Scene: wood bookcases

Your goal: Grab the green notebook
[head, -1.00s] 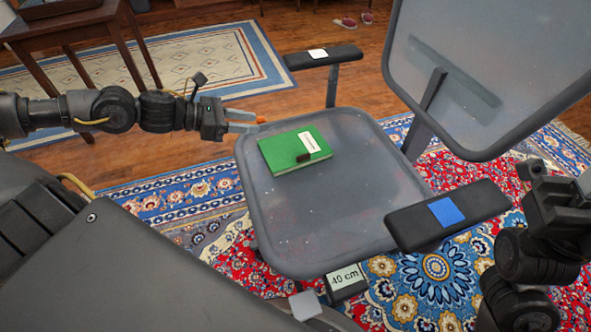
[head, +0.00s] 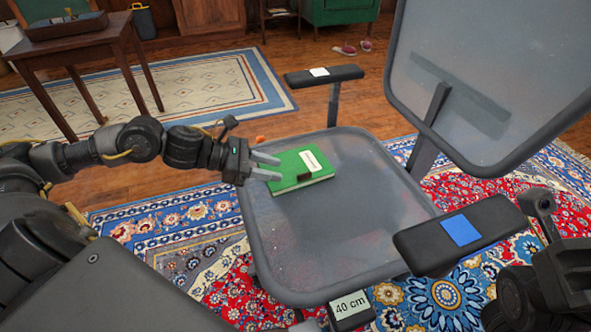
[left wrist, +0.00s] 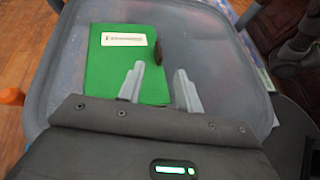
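The green notebook (head: 313,167) with a white label lies flat on the grey seat of the chair (head: 330,245). A small dark piece (head: 304,177) is at its near edge. My left gripper (head: 272,167) is at the notebook's left end, in from the left. In the left wrist view my left gripper (left wrist: 158,82) is open, its fingers apart; one finger overlaps the green notebook (left wrist: 115,62), the other is past its right edge. Contact cannot be told. My right arm is at the right edge; its fingers do not show.
The chair's armrests stand at the back (head: 318,75) and front right (head: 460,238), the latter with a blue patch. The mesh backrest (head: 480,70) rises at right. A wooden table (head: 75,45) stands at far left. The seat's near part is bare.

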